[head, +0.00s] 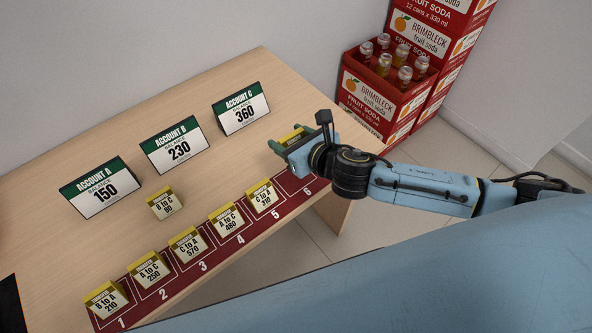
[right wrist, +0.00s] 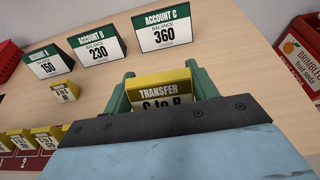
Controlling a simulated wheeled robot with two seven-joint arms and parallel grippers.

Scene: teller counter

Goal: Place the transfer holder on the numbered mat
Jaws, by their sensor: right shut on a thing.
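My right gripper (head: 288,142) is shut on a yellow-topped transfer holder (head: 290,136) near the counter's right end, beyond slot 6 of the numbered mat. In the right wrist view the holder (right wrist: 163,91) sits between the green fingers (right wrist: 164,86); its label seems to read "C to B", with the lower part hidden. The dark red numbered mat (head: 293,198) runs along the front edge. Holders stand on slots 1 to 5, and the visible part of slot 6 is bare. My left gripper is out of view.
Account signs A (head: 101,190), B (head: 175,146) and C (head: 241,115) stand along the back of the counter (head: 210,90). Red soda crates (head: 375,100) with bottles stand beyond its right end. The wood between sign C and the mat is clear.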

